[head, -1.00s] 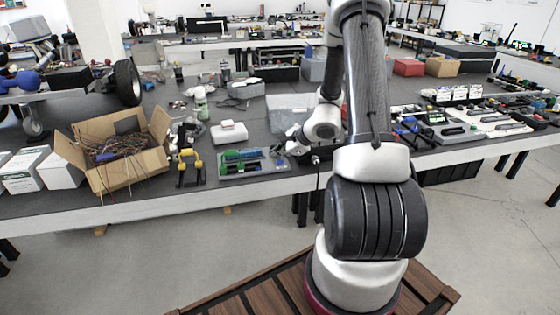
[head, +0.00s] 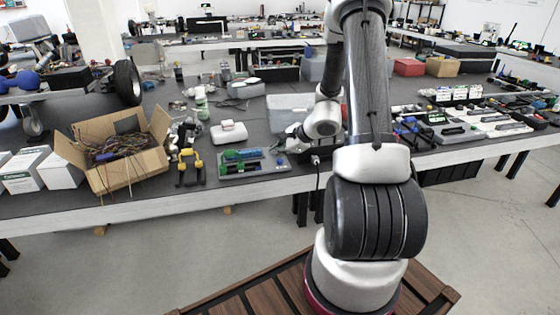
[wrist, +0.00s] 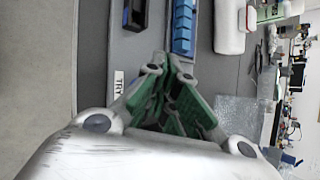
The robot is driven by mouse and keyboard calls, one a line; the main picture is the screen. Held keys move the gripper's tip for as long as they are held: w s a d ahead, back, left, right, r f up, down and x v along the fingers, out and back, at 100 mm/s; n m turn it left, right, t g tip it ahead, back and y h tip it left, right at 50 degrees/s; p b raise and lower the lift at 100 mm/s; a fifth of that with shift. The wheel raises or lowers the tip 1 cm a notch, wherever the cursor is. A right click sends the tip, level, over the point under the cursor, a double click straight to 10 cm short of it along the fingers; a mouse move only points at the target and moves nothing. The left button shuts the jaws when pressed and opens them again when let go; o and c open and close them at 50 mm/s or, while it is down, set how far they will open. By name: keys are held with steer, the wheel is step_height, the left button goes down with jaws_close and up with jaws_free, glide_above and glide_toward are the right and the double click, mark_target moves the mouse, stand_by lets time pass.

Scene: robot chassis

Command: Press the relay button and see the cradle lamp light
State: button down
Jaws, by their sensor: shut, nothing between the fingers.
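A grey tray (head: 252,174) lies near the front edge of the workbench, with a blue block, dark slots and green parts on it. In the wrist view its blue block (wrist: 183,25) and a dark slot (wrist: 135,14) show beyond my fingertips. My gripper (wrist: 170,68) has green-padded fingers drawn together, with nothing held. In the head view my wrist is just right of the tray, and the fingers are small there. I cannot pick out the relay button or a cradle lamp; my fingers hide part of the tray. Contact cannot be told.
A white case (head: 229,132) sits behind the tray. Yellow-handled tools (head: 189,168) and an open cardboard box of wires (head: 122,155) are to the left. A translucent container (head: 289,109) is behind my gripper.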

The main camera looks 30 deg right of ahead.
mark_target(278, 161)
steer(key=shift+r, duration=0.3)
steer(key=shift+r, duration=2.35)
steer(key=shift+a, duration=0.1)
steer(key=s+a+r+n+g, duration=0.2)
steer(key=s+r+n+g, duration=0.4)
steer(key=s, duration=0.5)
steer(key=s+a+r+n+g, duration=0.1)
steer(key=s+a+r+n, duration=0.2)
steer(key=s+n, duration=0.7)
steer(key=s+a+r+n+t+h, duration=0.1)
steer(key=s+r+n+t+h, duration=0.2)
steer(key=s+r, duration=0.6)
step_height(278, 161, up, 4)
steer(key=n+h, duration=0.1)
steer(key=n, duration=0.1)
steer(key=shift+s+f+n, duration=0.15)
steer(key=shift+s+n, duration=0.1)
steer(key=shift+n, duration=0.15)
